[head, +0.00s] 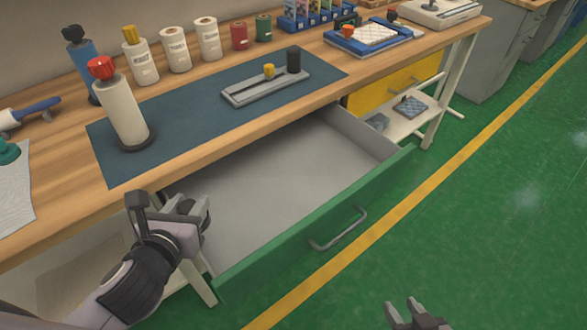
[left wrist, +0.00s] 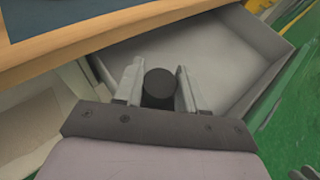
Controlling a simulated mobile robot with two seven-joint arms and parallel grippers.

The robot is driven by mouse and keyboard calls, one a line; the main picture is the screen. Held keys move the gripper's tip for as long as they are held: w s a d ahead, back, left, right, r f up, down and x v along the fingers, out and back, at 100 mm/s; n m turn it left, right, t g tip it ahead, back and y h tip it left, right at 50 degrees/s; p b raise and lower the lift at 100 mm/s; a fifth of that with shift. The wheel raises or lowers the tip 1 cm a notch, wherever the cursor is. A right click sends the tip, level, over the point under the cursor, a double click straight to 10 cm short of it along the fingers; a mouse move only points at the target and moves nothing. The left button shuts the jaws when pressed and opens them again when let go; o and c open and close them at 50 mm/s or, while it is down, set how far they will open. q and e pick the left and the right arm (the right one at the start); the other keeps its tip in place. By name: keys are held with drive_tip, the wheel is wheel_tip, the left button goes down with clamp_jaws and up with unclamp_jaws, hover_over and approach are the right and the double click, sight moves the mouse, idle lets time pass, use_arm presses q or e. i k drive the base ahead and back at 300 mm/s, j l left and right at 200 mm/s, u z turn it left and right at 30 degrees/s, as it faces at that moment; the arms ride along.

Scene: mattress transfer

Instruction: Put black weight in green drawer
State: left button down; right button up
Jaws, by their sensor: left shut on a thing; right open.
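The green drawer (head: 330,235) is pulled open below the bench top, its grey inside bare. It also shows in the left wrist view (left wrist: 225,55). My left gripper (head: 198,208) is over the drawer's left end, near the bench's front edge. In the left wrist view, its fingers are shut on a black weight (left wrist: 160,83), a dark round-topped cylinder. The gripper largely hides this weight in the head view. My right gripper (head: 408,315) is open and empty, low over the green floor at the bottom edge.
On the blue mat (head: 180,125), a grey holder (head: 250,91) bears another black cylinder (head: 293,60) and a small yellow one (head: 269,71). A white red-capped bottle (head: 120,112) stands at the mat's left. A yellow drawer (head: 385,85) is right of the green one.

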sight(303, 160)
drive_tip(key=i+l+z, duration=0.1)
drive_tip(key=i+l, duration=0.25)
drive_tip(key=l, duration=0.15)
drive_tip(key=i+l+z, duration=0.15)
drive_tip(key=i+l, duration=0.2)
drive_tip(key=l, duration=0.15)
